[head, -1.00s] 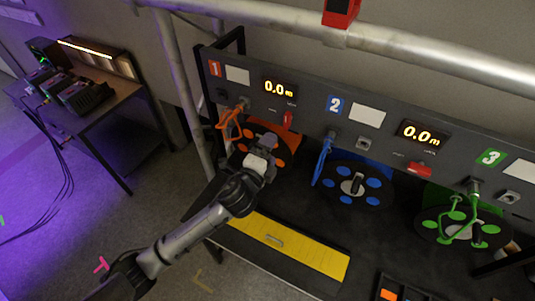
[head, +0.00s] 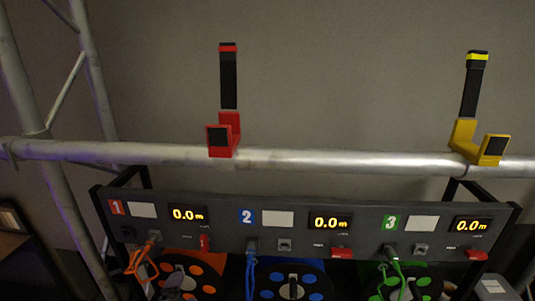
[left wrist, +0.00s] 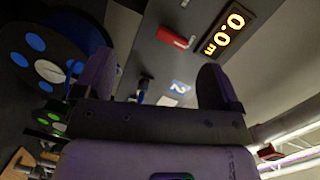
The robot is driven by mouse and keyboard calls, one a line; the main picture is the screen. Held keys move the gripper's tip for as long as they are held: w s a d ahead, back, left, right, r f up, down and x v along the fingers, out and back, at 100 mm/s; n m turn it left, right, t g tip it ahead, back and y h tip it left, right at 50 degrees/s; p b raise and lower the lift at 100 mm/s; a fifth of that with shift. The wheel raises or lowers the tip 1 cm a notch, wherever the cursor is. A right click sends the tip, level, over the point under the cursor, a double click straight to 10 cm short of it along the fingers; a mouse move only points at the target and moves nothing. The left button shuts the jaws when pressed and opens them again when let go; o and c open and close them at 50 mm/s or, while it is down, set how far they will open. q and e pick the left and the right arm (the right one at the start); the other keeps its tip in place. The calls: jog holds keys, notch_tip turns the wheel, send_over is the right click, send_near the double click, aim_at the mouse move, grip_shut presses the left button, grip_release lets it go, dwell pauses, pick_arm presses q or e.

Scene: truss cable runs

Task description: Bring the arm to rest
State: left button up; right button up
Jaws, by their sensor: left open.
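My left gripper (left wrist: 155,85) shows in the left wrist view with its two dark fingers spread apart and nothing between them. It is in front of the grey panel, near the blue-dotted reel (left wrist: 30,62). In the head view only a grey part of my left arm shows at the bottom edge, in front of the orange-dotted reel (head: 205,272). The rest of that arm is out of frame. My right gripper is in neither view.
The panel (head: 300,222) carries numbered stations, 0.0 m displays and red switches. Orange, blue and green cables hang below it. A horizontal truss pipe (head: 330,162) runs above, with a red clamp (head: 224,135) and a yellow clamp (head: 478,145). Bare wall lies behind.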

pick_arm(q)
jog(key=s+f+n+g+p, duration=0.2)
jog(key=s+f+n+g, duration=0.1)
jog(key=s, duration=0.9)
jog(key=s+f+n+g+h+p, duration=0.1)
jog(key=s+f+n+g, duration=0.3)
jog(key=s, duration=0.8)
jog(key=s+f+n+g+p, duration=0.3)
jog(key=s+n+g+p, duration=0.1)
jog(key=s, duration=0.9)
jog(key=shift+d+f+n+g+h, duration=0.3)
jog(key=shift+d+n+g, duration=0.25)
jog(key=shift+g, duration=0.45)
